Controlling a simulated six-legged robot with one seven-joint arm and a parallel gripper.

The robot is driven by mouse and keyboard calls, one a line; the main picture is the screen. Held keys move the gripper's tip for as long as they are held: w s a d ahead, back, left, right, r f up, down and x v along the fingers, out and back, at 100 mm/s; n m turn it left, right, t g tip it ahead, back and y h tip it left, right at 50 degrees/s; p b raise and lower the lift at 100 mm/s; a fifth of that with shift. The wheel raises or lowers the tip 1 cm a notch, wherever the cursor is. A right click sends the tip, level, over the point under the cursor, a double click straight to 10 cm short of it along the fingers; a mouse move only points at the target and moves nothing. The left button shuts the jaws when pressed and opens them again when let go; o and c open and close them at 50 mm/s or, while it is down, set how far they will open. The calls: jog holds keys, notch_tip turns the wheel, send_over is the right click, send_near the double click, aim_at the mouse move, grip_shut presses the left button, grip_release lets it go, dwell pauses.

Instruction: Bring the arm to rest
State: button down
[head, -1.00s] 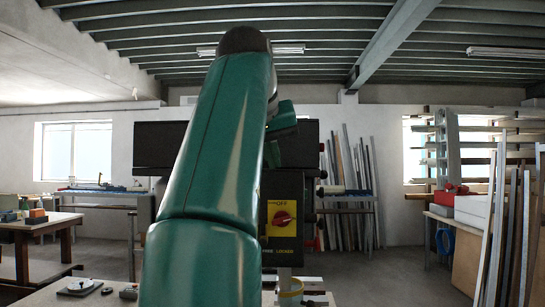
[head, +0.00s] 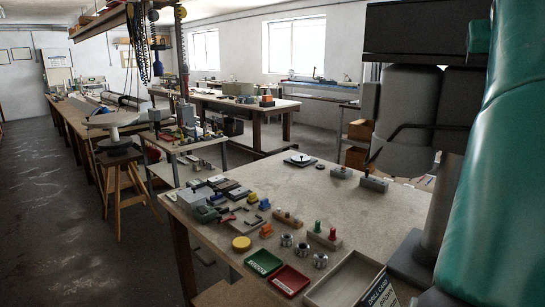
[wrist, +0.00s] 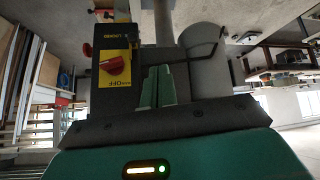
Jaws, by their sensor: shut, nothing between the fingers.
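My green arm (head: 515,160) stands along the right edge of the head view, and its end is out of that frame. My gripper (wrist: 158,72) shows in the wrist view as two pale green fingers side by side with no gap that I can see. It is shut and empty. A yellow panel with a red rotary switch (wrist: 115,66) is just left of the fingers in the wrist view. I cannot tell the distance between them.
A workbench (head: 390,207) holds several small parts, a green tray (head: 263,262), a red tray (head: 289,280) and an open box (head: 345,285). A wooden stool (head: 120,190) stands at the left. The floor (head: 60,240) at the far left is clear.

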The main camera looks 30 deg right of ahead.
jog(key=w+a+f+n+t+y, duration=0.2)
jog(key=w+a+f+n+y, duration=0.1)
jog(key=w+a+f, duration=0.6)
jog(key=w+a+f+n+y, duration=0.1)
jog(key=w+a+f+n, duration=0.2)
jog(key=a+f, duration=0.7)
jog(key=w+a+f+n+t+y, duration=0.1)
jog(key=w+a+f+n+y, duration=0.1)
jog(key=a+f, duration=0.8)
jog(key=w+a+n, duration=0.1)
jog(key=w+a, duration=0.1)
jog(key=a, duration=0.1)
jog(key=shift+a+f+y, duration=0.15)
jog(key=shift+a+y, duration=0.05)
jog(key=shift+y, duration=0.1)
jog(key=c, duration=1.9)
grip_release()
jog(key=s+a+f+n, duration=0.3)
jog(key=s+a+f, duration=0.1)
jog(key=a+f, duration=0.5)
notch_tip(320, 180, down, 2)
jog(key=shift+s+a+f+g+y, duration=0.2)
jog(key=shift+s+a+g+y, duration=0.1)
jog(key=shift+y, duration=0.1)
jog(key=o, duration=0.3)
jog(key=shift+f, duration=0.15)
jog(key=shift+o, duration=0.6)
